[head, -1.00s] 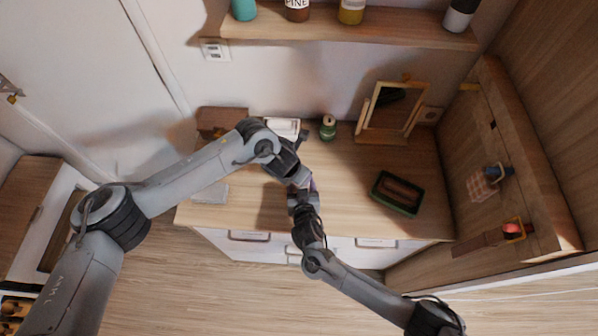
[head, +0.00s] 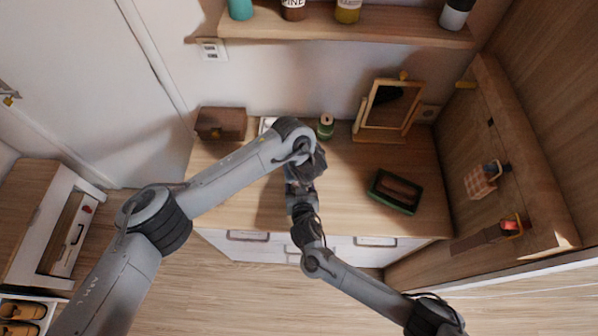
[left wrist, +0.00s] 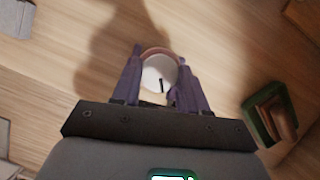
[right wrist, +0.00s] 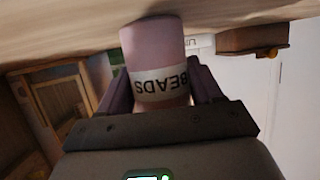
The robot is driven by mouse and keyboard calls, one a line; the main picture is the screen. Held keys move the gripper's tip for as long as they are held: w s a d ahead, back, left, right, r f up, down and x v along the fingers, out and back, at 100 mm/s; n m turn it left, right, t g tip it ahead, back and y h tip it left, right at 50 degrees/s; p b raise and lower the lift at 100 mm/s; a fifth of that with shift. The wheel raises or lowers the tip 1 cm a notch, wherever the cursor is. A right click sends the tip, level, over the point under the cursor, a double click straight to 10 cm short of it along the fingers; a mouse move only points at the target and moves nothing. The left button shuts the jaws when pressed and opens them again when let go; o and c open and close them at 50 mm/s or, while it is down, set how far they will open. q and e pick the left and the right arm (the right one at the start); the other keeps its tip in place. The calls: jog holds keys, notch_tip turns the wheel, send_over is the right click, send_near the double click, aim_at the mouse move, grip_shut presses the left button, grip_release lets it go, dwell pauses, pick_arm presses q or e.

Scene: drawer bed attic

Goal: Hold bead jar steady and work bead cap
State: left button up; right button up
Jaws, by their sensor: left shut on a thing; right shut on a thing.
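The pink bead jar (right wrist: 153,48) shows in the right wrist view, its white BEADS label (right wrist: 160,88) upside down in the picture. My right gripper (right wrist: 158,72) is shut around the jar's sides. In the left wrist view, a round white cap (left wrist: 155,77) with a dark mark sits inside a pink rim. My left gripper (left wrist: 158,60) is shut on the cap from above, a finger at each side. In the head view both hands meet over the dresser's front; my arms hide the jar and cap there. I cannot tell whether the cap is loose.
The dresser top (head: 345,210) has a green tray (head: 395,192) with a brown item at right, a mirror (head: 390,110) and a green jar (head: 326,126) behind, and a brown box (head: 221,123) at back left. A shelf (head: 345,25) with bottles hangs above.

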pick_arm(q)
jog(key=shift+w+n+y, duration=0.1)
jog(key=shift+n+y, duration=0.3)
jog(key=shift+n, duration=0.7)
pick_arm(e)
jog(key=shift+f, duration=0.1)
pick_arm(q)
jog(key=o, duration=0.8)
jog(key=shift+r, duration=0.1)
jog(key=shift+d+r, duration=0.35)
jog(key=shift+r, duration=0.25)
jog(key=shift+s+a+r, duration=0.1)
jog(key=shift+s+r, duration=0.2)
jog(key=shift+r, duration=0.2)
jog(key=v, duration=0.9)
jog(key=shift+s+r, duration=0.2)
jog(key=shift+r, duration=0.05)
